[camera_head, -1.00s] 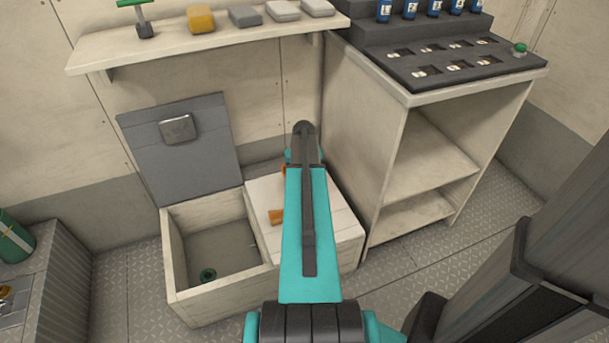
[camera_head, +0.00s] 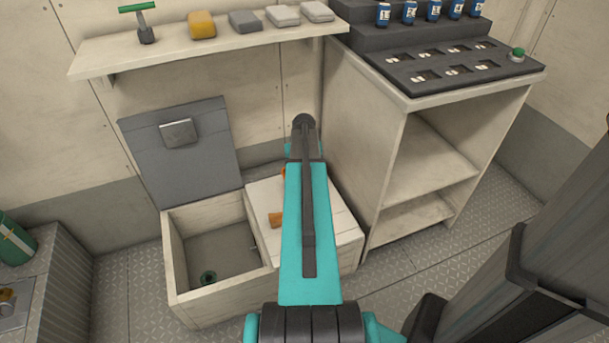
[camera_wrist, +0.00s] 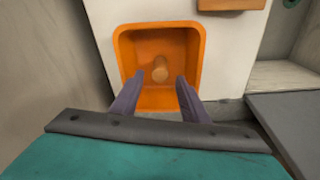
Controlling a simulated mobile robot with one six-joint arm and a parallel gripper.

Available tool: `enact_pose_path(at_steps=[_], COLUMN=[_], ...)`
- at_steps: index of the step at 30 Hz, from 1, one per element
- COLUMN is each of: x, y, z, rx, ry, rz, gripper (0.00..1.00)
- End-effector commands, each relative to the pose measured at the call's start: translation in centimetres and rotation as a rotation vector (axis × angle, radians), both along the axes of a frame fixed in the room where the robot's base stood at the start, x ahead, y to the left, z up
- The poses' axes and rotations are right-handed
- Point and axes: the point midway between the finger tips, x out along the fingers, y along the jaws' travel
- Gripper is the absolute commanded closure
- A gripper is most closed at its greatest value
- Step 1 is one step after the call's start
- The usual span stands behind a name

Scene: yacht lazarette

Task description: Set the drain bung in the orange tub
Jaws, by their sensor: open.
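The orange tub (camera_wrist: 125,50) is a square, open-topped tray on a white surface in the wrist view. A small tan-orange cylinder, which looks like the drain bung (camera_wrist: 160,67), is inside the tub near its middle. My gripper (camera_wrist: 160,80) is open, its two dark fingers apart over the near part of the tub, with the cylinder beyond and between the tips. I cannot tell whether they touch it. In the head view my teal arm hides the gripper and most of the tub.
An orange-brown piece (camera_head: 275,219) lies on the white locker top (camera_head: 335,222). Left of it is an open bin (camera_head: 172,262) with a green ring (camera_head: 208,277) inside and a raised grey lid (camera_head: 195,160). A cabinet (camera_head: 355,130) stands close on the right; a shelf (camera_head: 150,50) runs above.

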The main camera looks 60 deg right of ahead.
Motion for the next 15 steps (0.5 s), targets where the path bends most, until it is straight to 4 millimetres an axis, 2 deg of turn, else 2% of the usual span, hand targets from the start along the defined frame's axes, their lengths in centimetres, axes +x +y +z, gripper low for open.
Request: enact_pose_path(at_steps=[1,9,15], x=[-0.1,-0.5,-0.6], y=[0.1,0.5,0.7], z=[1.2,5.3,7.2], rx=[-0.002,-0.001,0.0], ry=[-0.001,-0.001,0.0], rz=[0.0,0.0,0.0], gripper=[0.59,0.59,0.59])
